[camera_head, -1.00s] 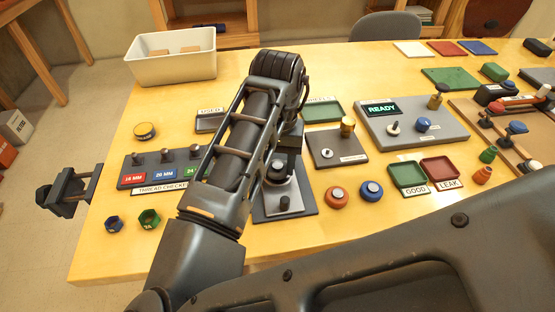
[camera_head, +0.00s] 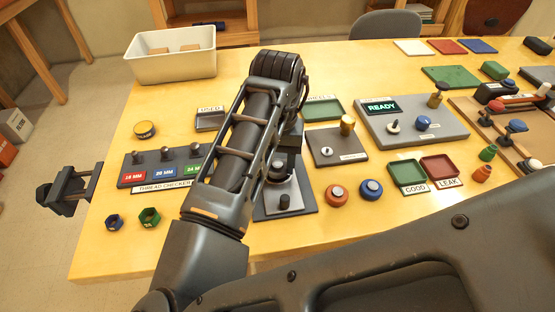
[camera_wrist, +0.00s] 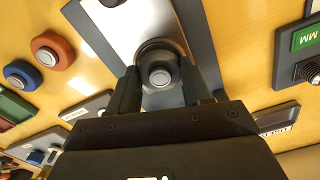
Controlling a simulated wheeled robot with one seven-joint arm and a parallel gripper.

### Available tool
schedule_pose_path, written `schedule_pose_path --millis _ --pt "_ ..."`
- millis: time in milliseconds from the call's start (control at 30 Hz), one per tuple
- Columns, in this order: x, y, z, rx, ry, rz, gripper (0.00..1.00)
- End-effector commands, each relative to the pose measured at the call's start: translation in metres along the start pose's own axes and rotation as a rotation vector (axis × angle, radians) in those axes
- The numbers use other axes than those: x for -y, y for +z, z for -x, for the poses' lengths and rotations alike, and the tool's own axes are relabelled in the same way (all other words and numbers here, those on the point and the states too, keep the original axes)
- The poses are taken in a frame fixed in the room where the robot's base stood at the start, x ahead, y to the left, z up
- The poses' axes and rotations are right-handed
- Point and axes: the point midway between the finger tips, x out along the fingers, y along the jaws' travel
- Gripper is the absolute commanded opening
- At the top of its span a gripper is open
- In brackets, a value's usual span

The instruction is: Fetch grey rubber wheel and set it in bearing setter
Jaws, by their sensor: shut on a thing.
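My gripper (camera_wrist: 163,88) is shut on the grey rubber wheel (camera_wrist: 159,76), a dark ring with a pale round hub, in the wrist view. The wheel is over the silver plate of the bearing setter (camera_wrist: 114,22); I cannot tell whether it touches it. In the head view the bearing setter (camera_head: 297,208) is a dark base with a light metal plate and a small dark post at its front. My forearm hides its rear part and most of the gripper there.
An orange wheel (camera_head: 337,196) and a blue wheel (camera_head: 371,190) lie right of the setter. A thread checker (camera_head: 133,173) stands left, close to my arm. A grey plate with a brass knob (camera_head: 326,149) is behind right.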

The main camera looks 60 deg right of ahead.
Motion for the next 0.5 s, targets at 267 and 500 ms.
schedule_pose_path --millis 267,500 --pt "0.0002 0.0002 -0.0053 0.0 0.0 0.001 0.19" --pt "0.0001 0.0002 -0.0053 0.0 0.0 0.0 0.19"
